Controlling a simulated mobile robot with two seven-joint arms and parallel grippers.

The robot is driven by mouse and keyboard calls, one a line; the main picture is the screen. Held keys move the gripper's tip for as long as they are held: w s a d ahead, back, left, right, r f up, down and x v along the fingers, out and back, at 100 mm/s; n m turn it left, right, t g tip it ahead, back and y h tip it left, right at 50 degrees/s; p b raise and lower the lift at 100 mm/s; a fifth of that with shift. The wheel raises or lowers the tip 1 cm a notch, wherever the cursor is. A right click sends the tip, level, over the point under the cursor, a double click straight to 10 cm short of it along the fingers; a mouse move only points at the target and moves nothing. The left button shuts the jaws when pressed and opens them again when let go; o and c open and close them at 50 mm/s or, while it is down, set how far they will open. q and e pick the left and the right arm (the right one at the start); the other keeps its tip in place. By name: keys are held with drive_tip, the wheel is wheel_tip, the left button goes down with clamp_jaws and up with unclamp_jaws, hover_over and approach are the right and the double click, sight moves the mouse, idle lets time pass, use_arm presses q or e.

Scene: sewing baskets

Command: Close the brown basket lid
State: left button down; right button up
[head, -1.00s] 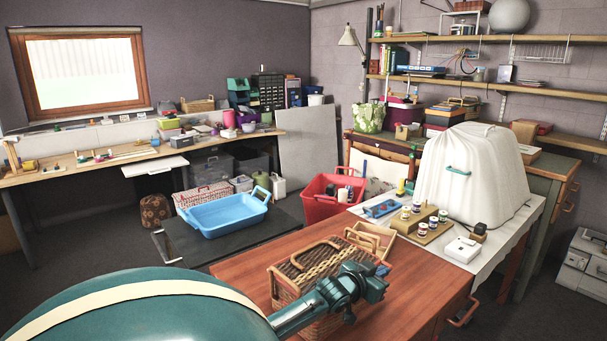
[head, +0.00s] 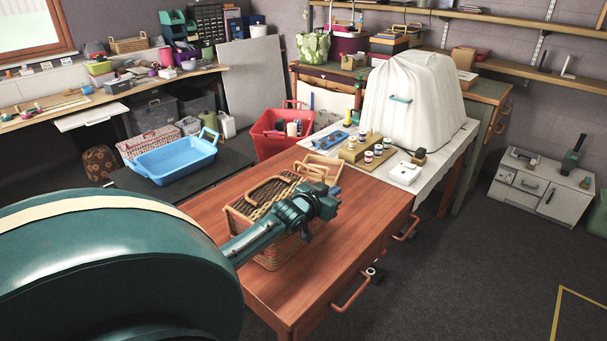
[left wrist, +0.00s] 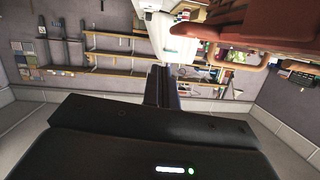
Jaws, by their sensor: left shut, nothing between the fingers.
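The brown wicker basket (head: 237,223) stands on the reddish wooden table (head: 340,245) in the head view. Its brown lid (head: 262,203), with a cream woven band and a handle, shows on top. The lid looks low over the basket, but I cannot tell whether it is fully closed. My left gripper (head: 327,206) is shut and empty, in front of and above the basket's right part. My left arm hides part of the basket's front. The shut fingers also show in the left wrist view (left wrist: 161,88), which does not clearly show the basket. My right gripper is out of view.
Jars on a wooden stand (head: 352,155) and a white covered object (head: 420,100) are on the adjoining table. The table's front right is bare. Drawer handles (head: 352,290) jut from its side.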

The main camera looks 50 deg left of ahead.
use_arm(q)
drive_tip(key=v, duration=1)
drive_tip(key=shift+r+b, duration=0.3)
drive_tip(key=shift+b, duration=0.15)
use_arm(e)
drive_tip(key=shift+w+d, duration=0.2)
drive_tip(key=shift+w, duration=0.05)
use_arm(q)
drive_tip(key=shift+d, duration=0.1)
drive_tip(key=s+d+f+m+g+h, duration=0.1)
drive_tip(key=s+d+f+h, duration=0.1)
drive_tip(key=s+d+f, duration=0.35)
drive_tip(key=s+d+f+m+g+h, duration=0.1)
drive_tip(key=s+d+f+g, duration=0.1)
drive_tip(key=d+f, duration=0.65)
drive_tip(key=s+d+f+m+h, duration=0.1)
drive_tip(key=s+d, duration=0.4)
drive_tip(key=d, duration=0.4)
drive_tip(key=s+d+f+m+g+h, duration=0.1)
drive_tip(key=s+d+h, duration=0.1)
drive_tip(key=s+d, duration=0.3)
drive_tip(key=d, duration=0.4)
drive_tip(key=shift+f, duration=0.35)
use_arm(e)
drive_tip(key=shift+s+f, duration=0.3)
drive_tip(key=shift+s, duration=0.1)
